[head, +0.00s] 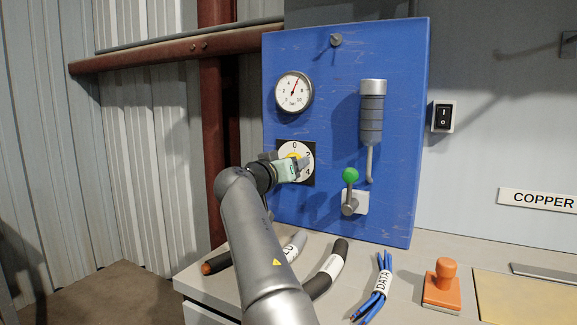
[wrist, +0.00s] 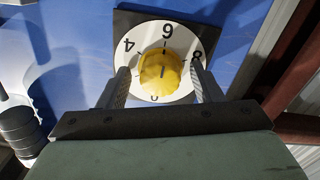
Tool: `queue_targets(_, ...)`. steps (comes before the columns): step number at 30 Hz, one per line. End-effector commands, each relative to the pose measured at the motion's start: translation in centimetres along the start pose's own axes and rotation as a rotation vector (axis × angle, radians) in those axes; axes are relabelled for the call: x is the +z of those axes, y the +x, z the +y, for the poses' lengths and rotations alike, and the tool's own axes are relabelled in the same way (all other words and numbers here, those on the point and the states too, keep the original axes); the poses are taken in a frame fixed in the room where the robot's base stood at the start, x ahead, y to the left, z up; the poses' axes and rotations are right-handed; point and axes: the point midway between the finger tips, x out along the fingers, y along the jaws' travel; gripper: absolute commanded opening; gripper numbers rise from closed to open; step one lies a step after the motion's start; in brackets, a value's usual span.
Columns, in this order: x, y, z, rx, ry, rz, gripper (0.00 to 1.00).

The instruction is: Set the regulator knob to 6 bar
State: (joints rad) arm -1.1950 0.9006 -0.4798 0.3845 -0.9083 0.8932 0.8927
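The yellow regulator knob (wrist: 161,74) sits at the centre of a white numbered dial (wrist: 110,60) on a black square plate. In the wrist view the 6 is at the top, the 4 at the left and the 8 at the right. A short dark line shows on the knob's face, roughly in line with the 6; which end is the pointer I cannot tell. My gripper (wrist: 161,80) has one finger on each side of the knob, with white dial showing between fingers and knob. In the head view my gripper (head: 298,163) partly covers the dial. The pressure gauge (head: 294,92) has its red needle up and slightly right, near 6.
The blue panel (head: 330,120) also carries a grey cylinder (head: 372,112) and a green-knobbed lever (head: 350,176) right of the dial. Cable pieces (head: 329,267), a blue wire bundle (head: 382,284) and an orange stamp (head: 442,284) lie on the bench below.

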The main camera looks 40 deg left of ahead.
Motion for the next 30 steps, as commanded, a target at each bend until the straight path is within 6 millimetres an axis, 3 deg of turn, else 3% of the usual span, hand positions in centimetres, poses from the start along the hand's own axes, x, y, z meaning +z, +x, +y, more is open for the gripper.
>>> queue_targets(11, 0.2, -0.9, -0.2, -0.002, 0.000, 0.002, 0.59)
queue_targets(14, 0.5, -2.5, -0.3, -0.004, 0.001, 0.002, 0.59)
queue_targets(30, 0.1, -14.9, -0.1, -0.004, 0.000, 0.000, 0.59)
